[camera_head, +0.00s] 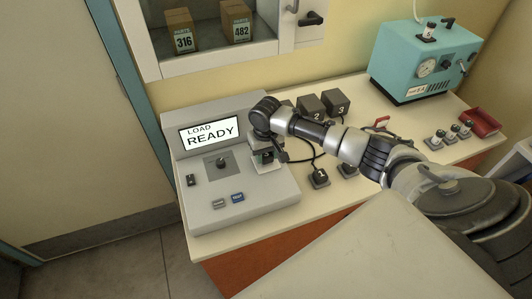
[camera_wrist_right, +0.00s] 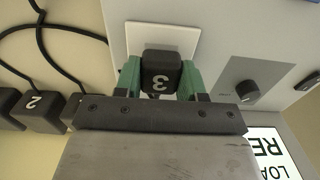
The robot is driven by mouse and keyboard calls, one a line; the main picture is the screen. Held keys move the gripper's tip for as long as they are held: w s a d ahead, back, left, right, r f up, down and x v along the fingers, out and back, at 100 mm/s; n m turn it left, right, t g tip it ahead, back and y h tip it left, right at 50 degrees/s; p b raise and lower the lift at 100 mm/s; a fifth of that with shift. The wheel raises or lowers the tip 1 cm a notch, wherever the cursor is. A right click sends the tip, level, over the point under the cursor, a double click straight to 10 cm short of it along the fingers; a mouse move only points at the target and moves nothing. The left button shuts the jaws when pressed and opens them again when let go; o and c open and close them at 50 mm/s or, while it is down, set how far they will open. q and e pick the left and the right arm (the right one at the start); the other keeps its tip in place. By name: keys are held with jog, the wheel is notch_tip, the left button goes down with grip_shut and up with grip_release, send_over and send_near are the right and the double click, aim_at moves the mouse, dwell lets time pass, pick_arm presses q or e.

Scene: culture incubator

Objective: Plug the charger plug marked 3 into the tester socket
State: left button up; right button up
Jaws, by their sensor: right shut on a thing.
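The tester (camera_head: 240,208) is a grey box on the bench whose screen (camera_head: 209,134) reads "LOAD READY". My right gripper (camera_head: 263,158) is over the right part of its top. In the right wrist view, its green fingers (camera_wrist_right: 160,78) are shut on the dark plug marked 3 (camera_wrist_right: 161,72). The plug is in front of the white socket plate (camera_wrist_right: 160,36) and hides its lower middle. I cannot tell whether the plug touches the socket or sits in it. My left gripper is not in view.
Charger blocks marked 2 (camera_head: 312,107) and 3 (camera_head: 336,102) stand behind my right arm, with black cables. Another plug (camera_head: 319,178) lies right of the tester. A teal machine (camera_head: 415,65) stands back right.

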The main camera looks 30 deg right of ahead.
jog(key=shift+p, duration=0.3)
jog(key=shift+f, duration=0.5)
dwell(0.4)
jog(key=o, duration=1.3)
jog(key=shift+c, duration=0.2)
jog(key=shift+r, duration=0.1)
notch_tip(320, 180, up, 11)
jog(key=shift+f+b, duration=0.15)
jog(key=shift+b, duration=1)
